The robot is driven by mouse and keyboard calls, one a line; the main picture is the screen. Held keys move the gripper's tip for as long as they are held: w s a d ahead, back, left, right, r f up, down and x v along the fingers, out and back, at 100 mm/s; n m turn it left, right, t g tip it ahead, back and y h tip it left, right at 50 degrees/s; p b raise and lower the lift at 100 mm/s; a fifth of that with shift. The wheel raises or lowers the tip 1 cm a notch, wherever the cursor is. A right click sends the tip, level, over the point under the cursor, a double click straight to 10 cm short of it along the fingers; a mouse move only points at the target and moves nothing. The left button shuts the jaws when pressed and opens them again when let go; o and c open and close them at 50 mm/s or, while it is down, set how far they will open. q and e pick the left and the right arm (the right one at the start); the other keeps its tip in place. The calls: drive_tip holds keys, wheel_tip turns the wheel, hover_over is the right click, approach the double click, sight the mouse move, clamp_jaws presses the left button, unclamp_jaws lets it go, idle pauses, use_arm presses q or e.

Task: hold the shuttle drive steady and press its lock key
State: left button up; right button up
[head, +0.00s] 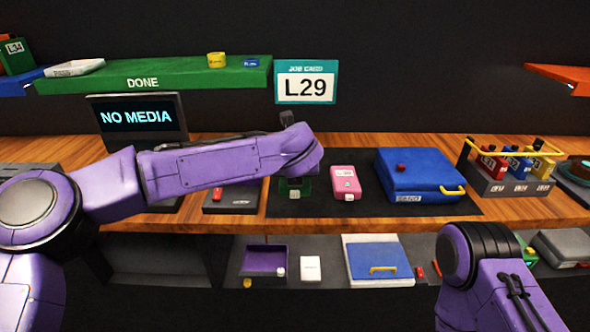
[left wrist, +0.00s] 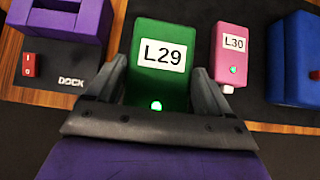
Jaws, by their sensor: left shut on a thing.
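The green shuttle drive (left wrist: 161,85), labelled L29, lies on the dark mat between the fingers of my left gripper (left wrist: 158,72), which is shut on its sides. A green light glows near its close end in the left wrist view. In the head view the drive (head: 307,186) is partly covered by my left arm and gripper, and a small white key (head: 294,194) shows at its near end. In the wrist view that end is hidden by the gripper. My right arm shows at the lower right of the head view, but its gripper is out of view.
A pink drive (head: 345,183), labelled L30, lies right of the green one, then a blue case (head: 425,172). The dock (head: 232,197) with a red switch (left wrist: 28,66) is at left. The screen (head: 137,118) reads NO MEDIA; the job card (head: 306,82) reads L29.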

use_arm(q)
drive_tip(key=shift+w+r+x, duration=0.15)
drive_tip(key=shift+x, duration=2.6)
drive_tip(key=shift+w+r+x, duration=0.1)
drive_tip(key=shift+x, duration=2.65)
drive_tip(key=shift+w+f, duration=0.15)
use_arm(e)
drive_tip(key=shift+r, duration=0.15)
use_arm(q)
drive_tip(key=shift+f, duration=0.25)
use_arm(e)
drive_tip(key=shift+f, duration=0.2)
clamp_jaws()
